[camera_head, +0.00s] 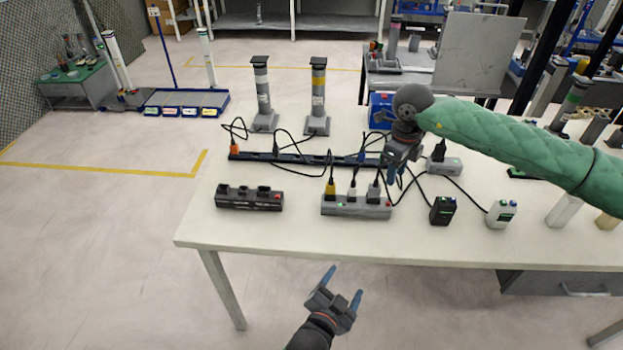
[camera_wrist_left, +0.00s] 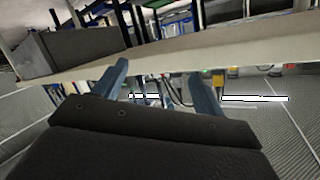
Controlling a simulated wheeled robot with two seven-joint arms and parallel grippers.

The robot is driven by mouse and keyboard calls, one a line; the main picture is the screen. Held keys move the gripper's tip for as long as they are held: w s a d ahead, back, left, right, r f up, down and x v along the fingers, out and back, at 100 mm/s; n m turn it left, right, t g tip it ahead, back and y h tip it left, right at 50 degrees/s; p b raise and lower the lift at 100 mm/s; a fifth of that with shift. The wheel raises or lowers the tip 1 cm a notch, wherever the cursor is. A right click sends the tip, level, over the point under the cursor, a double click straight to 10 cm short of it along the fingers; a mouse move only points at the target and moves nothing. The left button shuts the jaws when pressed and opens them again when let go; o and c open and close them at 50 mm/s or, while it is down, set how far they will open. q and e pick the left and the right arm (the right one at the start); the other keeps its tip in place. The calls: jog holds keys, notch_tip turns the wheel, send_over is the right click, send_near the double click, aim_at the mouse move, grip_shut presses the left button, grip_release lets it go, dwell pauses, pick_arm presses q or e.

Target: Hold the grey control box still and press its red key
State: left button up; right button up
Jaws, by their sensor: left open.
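A long grey box (camera_head: 350,209) with a small red key (camera_head: 389,201) at its right end lies near the table's front edge; a yellow, a white and a grey plug stand in its top. I take it as the grey control box, but a smaller grey box (camera_head: 447,169) with a black plug lies further back right. My left gripper (camera_head: 345,281) is open and empty, in front of the table and apart from both boxes. Its fingers also show in the left wrist view (camera_wrist_left: 161,80). My right gripper (camera_head: 397,172) hangs over the table behind the long grey box, its fingers partly unclear.
A black socket strip (camera_head: 249,200) with a red switch lies at the left. A long dark strip (camera_head: 300,158) with cables runs behind. A black adapter (camera_head: 442,211) and a white one (camera_head: 501,214) stand at the right. The table's front edge (camera_head: 300,254) lies beyond my left gripper.

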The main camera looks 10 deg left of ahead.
pick_arm(q)
jog(key=w+a+r+m+g+h, duration=0.15)
jog(key=w+r+m+h, duration=0.45)
jog(key=w+r+m, duration=0.9)
jog(key=w+r+m+g+h, duration=0.3)
jog(key=w+r+m+h, duration=0.4)
jog(key=w+r+m, duration=0.8)
jog(key=m+g+y, duration=1)
jog(key=m+y, duration=0.4)
send_near(323, 199)
jog(key=f, duration=0.2)
jog(key=shift+t, duration=0.25)
jog(key=shift+s+d+x, duration=0.1)
jog(key=shift+d+x, duration=0.05)
jog(key=shift+x, duration=1.75)
jog(key=shift+s+d+x, duration=0.1)
jog(key=shift+s+x, duration=0.05)
jog(key=shift+x, duration=1.75)
jog(key=shift+r, duration=0.1)
